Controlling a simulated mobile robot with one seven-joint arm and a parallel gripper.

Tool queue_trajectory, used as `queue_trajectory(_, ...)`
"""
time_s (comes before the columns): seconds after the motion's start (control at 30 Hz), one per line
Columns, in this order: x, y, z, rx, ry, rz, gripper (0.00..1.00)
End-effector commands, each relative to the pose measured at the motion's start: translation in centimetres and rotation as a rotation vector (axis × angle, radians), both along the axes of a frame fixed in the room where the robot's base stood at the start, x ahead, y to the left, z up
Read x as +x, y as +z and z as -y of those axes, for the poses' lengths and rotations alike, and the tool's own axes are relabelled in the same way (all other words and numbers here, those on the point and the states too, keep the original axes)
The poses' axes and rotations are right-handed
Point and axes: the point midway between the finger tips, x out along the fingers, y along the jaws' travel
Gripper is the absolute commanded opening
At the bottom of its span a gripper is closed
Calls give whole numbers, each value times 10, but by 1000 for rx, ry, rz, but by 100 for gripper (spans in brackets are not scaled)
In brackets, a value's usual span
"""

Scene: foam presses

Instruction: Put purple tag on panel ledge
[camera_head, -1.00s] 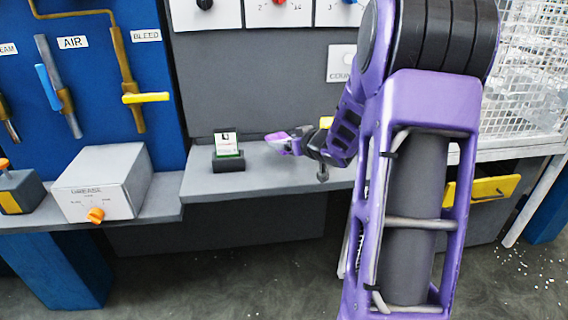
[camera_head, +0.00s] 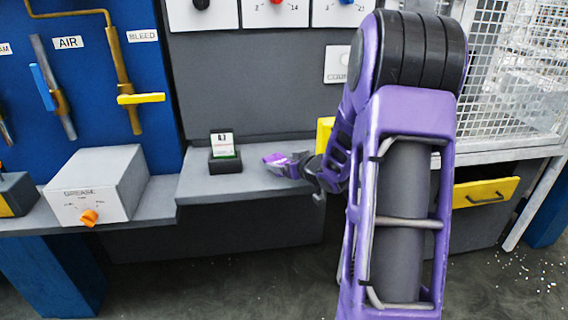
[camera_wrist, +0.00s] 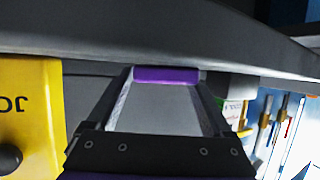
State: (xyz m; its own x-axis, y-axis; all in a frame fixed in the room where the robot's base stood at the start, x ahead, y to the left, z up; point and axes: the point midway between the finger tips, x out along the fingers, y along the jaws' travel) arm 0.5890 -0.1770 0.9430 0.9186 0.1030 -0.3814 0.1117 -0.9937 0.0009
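The purple tag (camera_wrist: 167,75) shows in the wrist view as a purple bar across the tips of my gripper (camera_wrist: 167,85). My gripper seems shut on it, with a finger at each end. In the head view, my gripper (camera_head: 283,162) is over the grey panel ledge (camera_head: 205,188), pointing left, and purple shows at its tip. The ledge also crosses the top of the wrist view (camera_wrist: 150,35). I cannot tell whether the tag touches the ledge.
A dark holder with a white-and-green card (camera_head: 223,145) stands on the ledge, left of my gripper. A yellow box (camera_wrist: 28,110) is close beside my gripper in the wrist view. A grease box (camera_head: 95,185) stands further left. Bare ledge lies between holder and gripper.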

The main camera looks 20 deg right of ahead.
Motion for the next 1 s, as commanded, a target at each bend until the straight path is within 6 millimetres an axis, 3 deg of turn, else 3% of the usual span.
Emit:
queue_trajectory(0.37,0,5,0,0,0,-1,100)
queue_trajectory(0.57,-29,18,4,-1,-3,0,100)
queue_trajectory(0.8,-77,38,9,-1,-2,-1,100)
queue_trajectory(1.0,-103,48,12,0,-1,-1,100)
